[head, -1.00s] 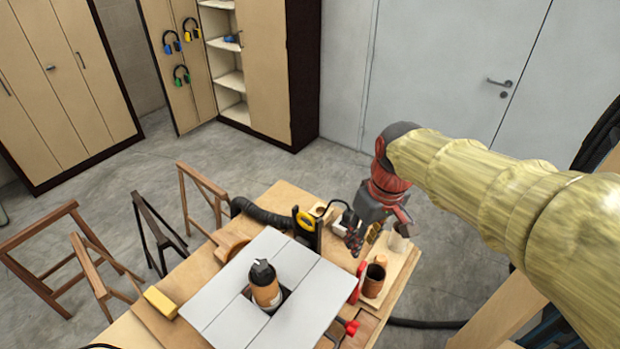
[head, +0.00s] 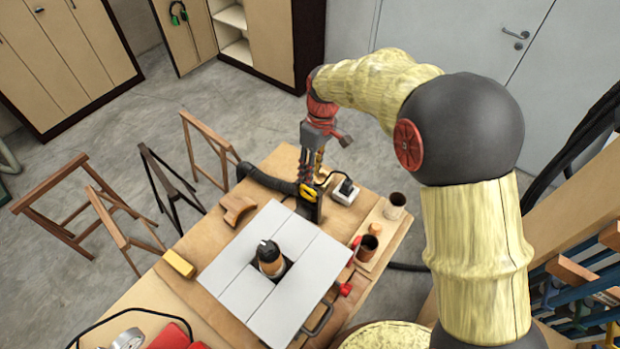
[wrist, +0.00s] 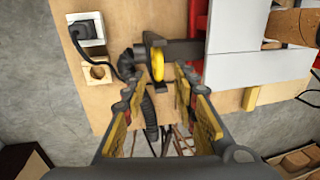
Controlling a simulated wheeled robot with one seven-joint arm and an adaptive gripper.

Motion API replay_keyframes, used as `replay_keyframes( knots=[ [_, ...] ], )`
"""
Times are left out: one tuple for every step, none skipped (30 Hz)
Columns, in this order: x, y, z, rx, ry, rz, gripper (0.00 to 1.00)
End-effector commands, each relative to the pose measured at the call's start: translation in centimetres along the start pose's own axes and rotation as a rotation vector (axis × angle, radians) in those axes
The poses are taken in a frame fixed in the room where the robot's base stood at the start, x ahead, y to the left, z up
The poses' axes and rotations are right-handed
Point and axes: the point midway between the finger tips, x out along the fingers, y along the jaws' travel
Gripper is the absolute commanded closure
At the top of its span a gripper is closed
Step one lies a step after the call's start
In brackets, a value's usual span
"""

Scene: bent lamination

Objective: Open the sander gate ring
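The gate ring (head: 308,193) is yellow and sits on a black upright gate body (head: 307,207) at the back of the workbench, where a black hose joins. In the wrist view the yellow ring (wrist: 158,62) shows just beyond and between my fingers. My gripper (head: 312,172) is above and behind the ring in the head view, pointing down. The wrist view shows my gripper (wrist: 160,82) open, with yellow-padded fingers apart and nothing between them. I cannot tell whether a finger touches the ring.
A black ribbed hose (head: 265,182) runs left from the gate. A white socket box (head: 345,192) with a plug stands right of it. Two cups (head: 367,247) stand on a tray at right.

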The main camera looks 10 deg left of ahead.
Motion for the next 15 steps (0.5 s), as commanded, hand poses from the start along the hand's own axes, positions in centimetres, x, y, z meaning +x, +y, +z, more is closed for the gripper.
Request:
replay_keyframes(
  knots=[
    [0.8, -0.1, 0.1, 0.0, -0.002, -0.001, 0.71],
    [1.2, -0.1, 0.1, 0.0, -0.002, -0.001, 0.71],
    [1.8, -0.1, 0.1, 0.0, -0.003, -0.001, 0.71],
    [2.2, -0.1, 0.1, 0.0, -0.002, -0.001, 0.71],
    [2.6, -0.1, 0.1, 0.0, -0.002, -0.001, 0.71],
    [3.0, 0.0, 0.1, 0.0, -0.002, -0.001, 0.71],
    [3.3, 0.0, 0.0, 0.0, -0.001, 0.0, 0.71],
    [3.6, 0.0, 0.0, 0.0, 0.0, 0.0, 0.71],
    [3.9, 0.0, 0.0, 0.0, 0.0, 0.001, 0.71],
    [4.0, 0.0, 0.0, 0.0, 0.0, 0.001, 0.71],
    [4.2, 0.0, 0.0, 0.0, 0.0, 0.001, 0.71],
    [4.3, 0.0, 0.0, 0.0, 0.0, 0.001, 0.71],
    [4.4, 0.0, 0.0, 0.0, 0.0, 0.001, 0.71],
    [4.4, 0.0, 0.0, 0.001, 0.0, 0.001, 0.71],
    [4.4, 0.0, 0.0, 0.001, 0.001, 0.001, 0.71]
  ],
)
